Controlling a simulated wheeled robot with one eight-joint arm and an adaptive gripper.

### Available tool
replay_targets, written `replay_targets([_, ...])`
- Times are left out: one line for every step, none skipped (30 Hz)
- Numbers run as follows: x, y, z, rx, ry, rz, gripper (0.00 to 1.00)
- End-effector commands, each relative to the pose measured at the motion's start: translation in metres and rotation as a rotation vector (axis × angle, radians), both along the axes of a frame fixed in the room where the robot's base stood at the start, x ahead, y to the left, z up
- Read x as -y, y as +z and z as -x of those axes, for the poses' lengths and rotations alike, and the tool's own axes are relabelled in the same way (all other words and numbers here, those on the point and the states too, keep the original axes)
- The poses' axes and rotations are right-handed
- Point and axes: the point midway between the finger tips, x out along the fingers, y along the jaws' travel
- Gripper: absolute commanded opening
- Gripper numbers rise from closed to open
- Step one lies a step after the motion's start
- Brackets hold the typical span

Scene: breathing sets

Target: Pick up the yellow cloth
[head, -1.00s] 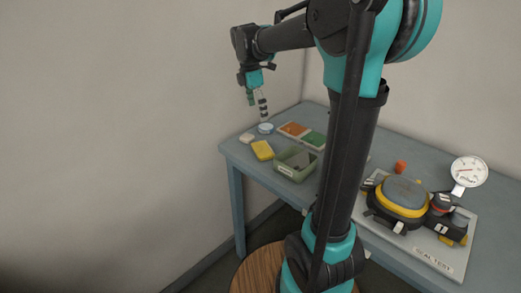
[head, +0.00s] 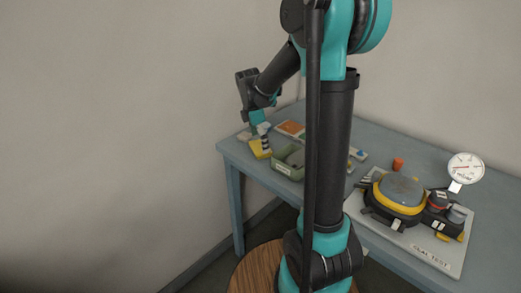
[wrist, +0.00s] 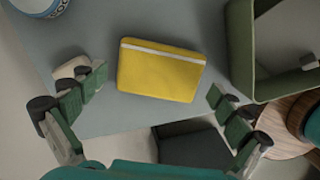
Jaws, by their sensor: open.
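The yellow cloth (wrist: 160,72) is a folded rectangular pad with a pale stripe along one long edge. It lies flat on the table in the wrist view, beyond and between the fingers. In the head view the yellow cloth (head: 259,149) is partly hidden by my gripper. My gripper (wrist: 155,100) is open and empty, one green-padded finger to each side of the cloth. In the head view my gripper (head: 264,143) points down over the cloth; I cannot tell the exact height between them.
A green open bin (wrist: 240,60) stands close to the right of the cloth. A small pale item (wrist: 85,72) lies at the left, near the left finger. A round tin (wrist: 38,6) is at the top left. The grey-blue table (head: 232,160) ends close by the cloth.

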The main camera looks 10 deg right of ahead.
Motion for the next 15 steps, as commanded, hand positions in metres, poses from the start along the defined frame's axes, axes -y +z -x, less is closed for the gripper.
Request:
replay_targets([0.0009, -0.0051, -0.0003, 0.0, -0.001, 0.0, 1.0])
replay_targets([0.0013, -0.0069, -0.0002, 0.0, -0.001, 0.0, 1.0])
replay_targets([0.0016, -0.0086, -0.0002, 0.0, -0.001, 0.0, 1.0])
replay_targets([0.0017, -0.0093, -0.0001, 0.0, -0.001, 0.0, 1.0])
replay_targets([0.0018, -0.0098, -0.0001, 0.0, -0.001, 0.0, 1.0])
replay_targets([0.0017, -0.0101, -0.0001, 0.0, 0.0, 0.0, 1.0])
replay_targets([0.0017, -0.01, 0.0, 0.0, 0.0, 0.0, 1.0])
replay_targets([0.0017, -0.01, -0.0001, 0.0, 0.0, 0.0, 1.0])
replay_targets([0.0017, -0.0099, -0.0001, 0.0, 0.0, 0.0, 1.0])
replay_targets([0.0017, -0.0099, -0.0001, 0.0, 0.0, 0.0, 1.0])
replay_targets([0.0017, -0.0098, -0.0001, 0.0, 0.0, 0.0, 0.97])
replay_targets([0.0017, -0.0098, -0.0001, 0.0, 0.0, 0.0, 0.93])
replay_targets([0.0017, -0.0098, -0.0001, 0.0, 0.0, 0.0, 0.89])
replay_targets([0.0017, -0.0098, -0.0001, 0.0, 0.0, 0.0, 0.85])
replay_targets([0.0017, -0.0097, -0.0001, 0.0, 0.0, 0.0, 0.8])
